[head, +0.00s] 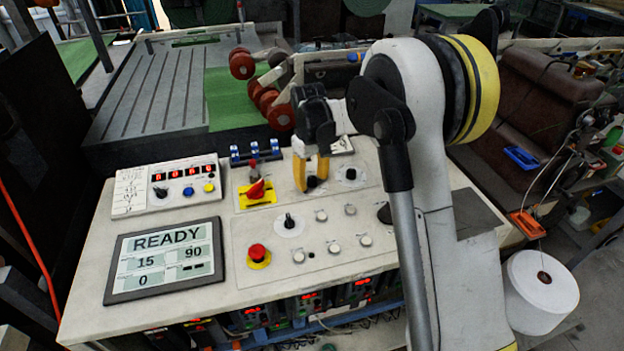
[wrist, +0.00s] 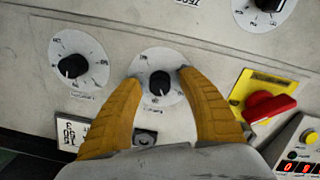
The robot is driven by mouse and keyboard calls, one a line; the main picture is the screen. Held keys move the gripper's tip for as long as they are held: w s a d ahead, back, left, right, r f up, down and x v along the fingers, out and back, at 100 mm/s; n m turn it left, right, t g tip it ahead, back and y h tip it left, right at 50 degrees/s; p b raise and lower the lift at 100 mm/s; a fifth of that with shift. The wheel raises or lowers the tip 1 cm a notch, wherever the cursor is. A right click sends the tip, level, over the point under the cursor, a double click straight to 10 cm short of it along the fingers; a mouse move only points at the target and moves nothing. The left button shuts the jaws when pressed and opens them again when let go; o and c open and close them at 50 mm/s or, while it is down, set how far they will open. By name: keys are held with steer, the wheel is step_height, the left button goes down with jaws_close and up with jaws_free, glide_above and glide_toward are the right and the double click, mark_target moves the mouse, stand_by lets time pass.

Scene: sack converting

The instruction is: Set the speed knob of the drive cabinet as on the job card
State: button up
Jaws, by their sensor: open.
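My gripper (head: 313,182) is over the sloping top of the drive cabinet (head: 210,215). Its yellow fingers are open. In the wrist view the fingers (wrist: 160,83) stand on either side of a black knob (wrist: 158,87) on a white round dial, with no clear grip on it. In the head view the gripper largely hides this knob. A second dial knob (wrist: 72,66) is to its left in the wrist view and also shows in the head view (head: 350,174). The dial labels are too small to read. A small printed card (wrist: 72,131) is partly cut off by a finger.
A red rotary switch (head: 256,190) on a yellow plate is close to the gripper. A third knob (head: 288,222), a red button (head: 258,254) and several white buttons are nearer. The screen (head: 165,260) reads READY, 15, 90, 0. A counter box (head: 170,186) stands at left.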

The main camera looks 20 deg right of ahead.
mark_target(311, 180)
step_height(311, 180, up, 12)
steer(key=shift+a, duration=0.25)
steer(key=shift+s, duration=0.1)
steer(key=s+r+m+t+b, duration=0.1)
steer(key=s+r+m+t, duration=0.35)
steer(key=s, duration=1.15)
steer(key=s+f+t, duration=0.2)
steer(key=s+f, duration=0.2)
steer(key=s, duration=0.9)
steer(key=shift+s+d+b, duration=0.25)
steer(key=shift+b, duration=0.15)
steer(key=shift+r, duration=0.1)
